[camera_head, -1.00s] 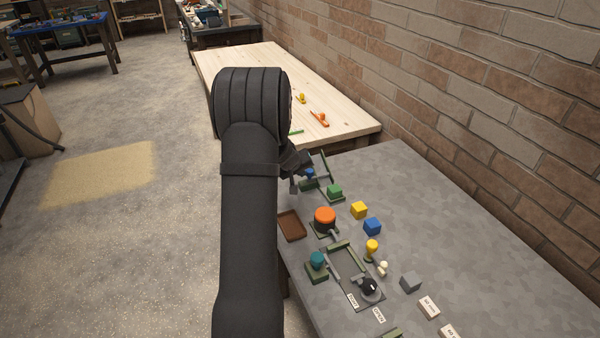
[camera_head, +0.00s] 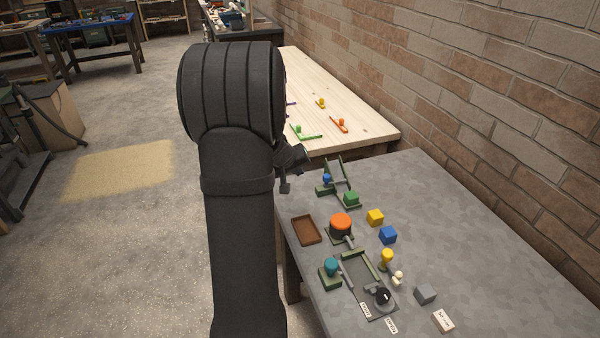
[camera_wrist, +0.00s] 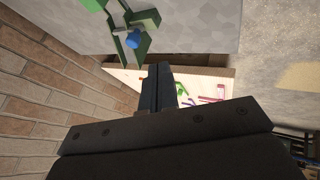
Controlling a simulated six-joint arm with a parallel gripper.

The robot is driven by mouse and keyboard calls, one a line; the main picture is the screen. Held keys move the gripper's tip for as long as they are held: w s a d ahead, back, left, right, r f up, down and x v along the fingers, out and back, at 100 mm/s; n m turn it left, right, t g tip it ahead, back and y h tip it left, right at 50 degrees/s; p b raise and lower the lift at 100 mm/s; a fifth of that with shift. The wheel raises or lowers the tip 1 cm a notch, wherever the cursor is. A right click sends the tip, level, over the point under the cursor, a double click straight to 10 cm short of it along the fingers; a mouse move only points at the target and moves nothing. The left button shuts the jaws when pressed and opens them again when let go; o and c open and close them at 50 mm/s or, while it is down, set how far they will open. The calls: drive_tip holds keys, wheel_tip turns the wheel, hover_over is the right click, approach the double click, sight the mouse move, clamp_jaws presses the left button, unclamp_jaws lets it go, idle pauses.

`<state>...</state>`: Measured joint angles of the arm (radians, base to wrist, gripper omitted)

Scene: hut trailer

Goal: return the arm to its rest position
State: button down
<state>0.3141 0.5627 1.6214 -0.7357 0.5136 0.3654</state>
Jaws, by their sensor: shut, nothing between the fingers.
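My arm rises up the left middle of the head view, dark and thick. Part of my gripper (camera_head: 288,178) shows at its right side, just left of the green fixture with a blue knob (camera_head: 327,180) on the grey table (camera_head: 450,215). In the wrist view my gripper (camera_wrist: 158,70) has its two dark fingers together with nothing between them. The green fixture with its blue knob (camera_wrist: 132,41) shows above and left of the fingers there. The fingertips in the head view are mostly hidden by the arm.
The grey table holds a green block (camera_head: 351,199), yellow cube (camera_head: 375,217), blue cube (camera_head: 388,235), orange-topped round part (camera_head: 341,224), brown tray (camera_head: 307,230) and grey cube (camera_head: 425,294). A wooden table (camera_head: 350,95) stands behind. A brick wall (camera_head: 480,90) bounds the right; open floor lies left.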

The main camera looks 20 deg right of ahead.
idle(0.4)
drive_tip(key=x, duration=0.9)
drive_tip(key=shift+d+f, duration=0.1)
drive_tip(key=shift+f, duration=0.05)
drive_tip(key=shift+w+d+f, duration=0.1)
drive_tip(key=shift+d+f, duration=0.05)
drive_tip(key=shift+d, duration=0.35)
drive_tip(key=shift+w+d+f, duration=0.1)
drive_tip(key=shift+d+f, duration=0.05)
drive_tip(key=shift+d, duration=0.35)
drive_tip(key=shift+a, duration=1.05)
